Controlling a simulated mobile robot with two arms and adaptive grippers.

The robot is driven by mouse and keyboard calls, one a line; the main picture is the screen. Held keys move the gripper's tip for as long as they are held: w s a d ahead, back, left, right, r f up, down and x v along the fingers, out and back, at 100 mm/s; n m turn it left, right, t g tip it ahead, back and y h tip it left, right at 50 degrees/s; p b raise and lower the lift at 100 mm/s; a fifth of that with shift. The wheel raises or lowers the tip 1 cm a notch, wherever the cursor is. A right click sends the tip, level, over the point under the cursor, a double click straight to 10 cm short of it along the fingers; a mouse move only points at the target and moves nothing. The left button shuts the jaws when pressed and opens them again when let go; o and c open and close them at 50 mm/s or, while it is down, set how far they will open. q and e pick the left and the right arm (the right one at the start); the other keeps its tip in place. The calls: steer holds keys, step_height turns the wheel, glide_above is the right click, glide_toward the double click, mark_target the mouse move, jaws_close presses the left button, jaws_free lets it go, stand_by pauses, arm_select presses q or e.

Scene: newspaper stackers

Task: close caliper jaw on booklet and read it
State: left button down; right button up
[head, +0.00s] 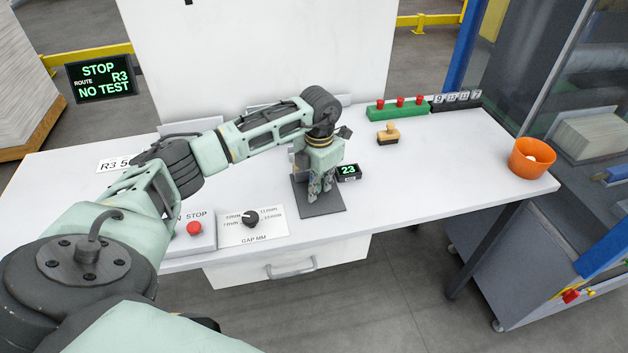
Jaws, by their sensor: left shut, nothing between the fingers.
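My left gripper (321,191) points down over a dark grey plate (320,208) in the middle of the white table. Its fingers are shut with nothing seen between them. A small black display (348,171) beside the gripper reads 23 in green. The caliper jaw and any booklet there are mostly hidden behind my gripper and wrist; a pale, brownish part shows just left of the gripper, too small to tell. My right gripper is not in view.
A gap dial (251,219) and a red stop button (194,228) sit at the front left. A wooden stamp (388,134), a green block with red pegs (398,108) and an orange bowl (531,158) stand to the right. The table's front right is clear.

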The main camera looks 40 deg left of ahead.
arm_select(q)
steer(key=shift+w+a+r+b, duration=0.1)
steer(key=shift+w+a+b, duration=0.4)
steer(key=shift+w+a, duration=0.15)
stand_by(0.8)
steer(key=shift+s+d+p, duration=0.4)
steer(key=shift+d+p, duration=0.05)
steer(key=shift+s+d+p, duration=0.35)
steer(key=shift+s+d, duration=0.25)
steer(key=shift+d, duration=0.05)
steer(key=shift+r+p, duration=1.95)
steer(key=shift+r, duration=0.95)
step_height(320, 180, up, 12)
